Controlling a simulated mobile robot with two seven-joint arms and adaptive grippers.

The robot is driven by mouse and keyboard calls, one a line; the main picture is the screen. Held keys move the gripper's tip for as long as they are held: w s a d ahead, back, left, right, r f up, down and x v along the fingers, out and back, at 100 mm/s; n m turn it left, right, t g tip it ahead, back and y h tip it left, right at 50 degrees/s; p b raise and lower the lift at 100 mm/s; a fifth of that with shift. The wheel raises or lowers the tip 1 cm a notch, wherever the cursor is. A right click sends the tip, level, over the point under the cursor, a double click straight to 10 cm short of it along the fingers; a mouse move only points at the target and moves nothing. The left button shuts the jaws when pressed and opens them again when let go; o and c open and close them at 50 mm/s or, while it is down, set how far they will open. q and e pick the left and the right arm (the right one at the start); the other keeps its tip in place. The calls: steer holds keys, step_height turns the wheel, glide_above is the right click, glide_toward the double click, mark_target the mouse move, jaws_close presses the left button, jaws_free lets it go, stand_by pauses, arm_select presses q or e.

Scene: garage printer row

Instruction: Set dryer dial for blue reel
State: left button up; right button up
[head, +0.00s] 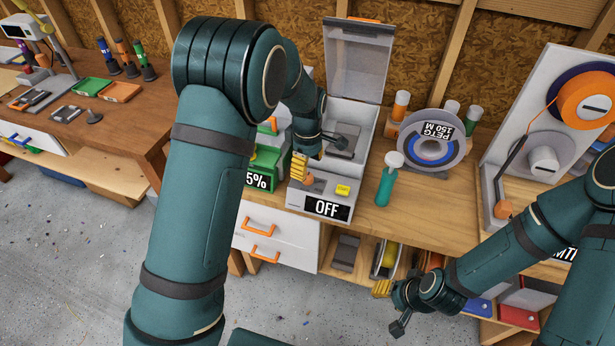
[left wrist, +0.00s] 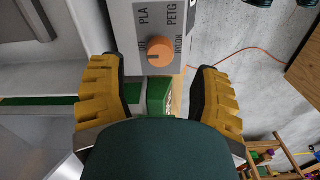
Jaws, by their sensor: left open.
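The dryer (head: 318,192) is a light grey box with its clear lid raised; its front display reads OFF. Its orange dial (left wrist: 153,50) shows in the left wrist view, on a panel marked OFF, PLA, PETG and NYLON. My left gripper (head: 318,155) is open at the dryer. In the left wrist view the yellow fingers stand on either side of the dial, apart from it. The blue reel (head: 462,152), grey-sided with a blue middle and labelled PETG 150 M, stands right of the dryer. My right gripper (head: 391,307) is open and empty before the bench.
A green box (head: 262,178) showing 5% stands left of the dryer, and a teal bottle (head: 388,182) to its right. A printer with an orange spool (head: 586,101) is at the far right.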

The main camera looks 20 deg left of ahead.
mark_target(307, 176)
arm_select(q)
steer(key=shift+f, duration=2.4)
jaws_close()
